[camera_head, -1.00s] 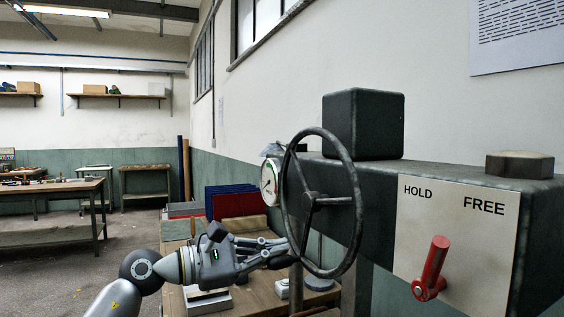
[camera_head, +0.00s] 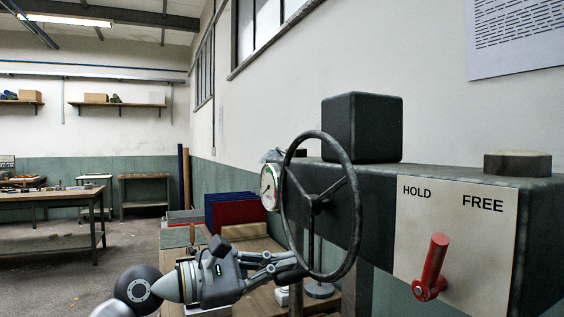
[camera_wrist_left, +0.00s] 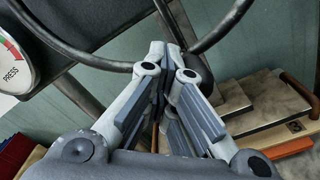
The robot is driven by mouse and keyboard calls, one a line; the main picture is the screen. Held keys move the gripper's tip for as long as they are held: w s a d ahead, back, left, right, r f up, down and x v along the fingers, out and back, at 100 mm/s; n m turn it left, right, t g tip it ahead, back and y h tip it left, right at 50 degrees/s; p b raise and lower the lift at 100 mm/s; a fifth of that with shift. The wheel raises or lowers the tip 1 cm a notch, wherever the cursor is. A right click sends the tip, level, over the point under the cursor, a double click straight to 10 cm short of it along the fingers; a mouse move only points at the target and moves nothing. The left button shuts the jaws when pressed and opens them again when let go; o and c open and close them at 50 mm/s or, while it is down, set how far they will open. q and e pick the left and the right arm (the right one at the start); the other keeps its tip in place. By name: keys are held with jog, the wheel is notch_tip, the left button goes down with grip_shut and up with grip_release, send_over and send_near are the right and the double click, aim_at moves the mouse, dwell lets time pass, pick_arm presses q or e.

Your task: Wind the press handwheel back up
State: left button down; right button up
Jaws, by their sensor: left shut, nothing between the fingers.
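The dark press handwheel (camera_head: 351,235) stands upright at the front of the dark press body (camera_head: 378,185), with three spokes meeting at its hub. My left gripper (camera_head: 298,268) is at the lower-left part of the rim, fingers together with nothing between them. In the left wrist view the shut fingertips (camera_wrist_left: 170,52) overlap the dark wheel bars (camera_wrist_left: 228,28); whether they touch cannot be told. The red lever (camera_head: 431,268) on the HOLD/FREE plate (camera_head: 480,240) points up, leaning slightly right. My right gripper is not in view.
A pressure gauge (camera_head: 268,187) sits just left of the wheel. Below is a wooden bench (camera_head: 262,302) with red and blue panels (camera_head: 232,212) and small blocks. Open floor lies left, before another workbench (camera_head: 50,240).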

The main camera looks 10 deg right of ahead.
aim_at(276, 282)
pick_arm(q)
jog(key=shift+f, duration=0.8)
jog(key=shift+s+d+f, duration=0.1)
jog(key=shift+s+f, duration=0.05)
jog(key=shift+s+d, duration=0.2)
jog(key=shift+s, duration=0.35)
jog(key=shift+s+d, duration=0.15)
jog(key=shift+s, duration=0.35)
jog(key=shift+s+d+r, duration=0.15)
jog(key=shift+s+r, duration=0.05)
jog(key=shift+r, duration=0.1)
jog(key=s, duration=0.2)
jog(key=shift+s+d+r, duration=0.25)
jog(key=shift+s+d, duration=0.1)
jog(key=shift+d, duration=0.05)
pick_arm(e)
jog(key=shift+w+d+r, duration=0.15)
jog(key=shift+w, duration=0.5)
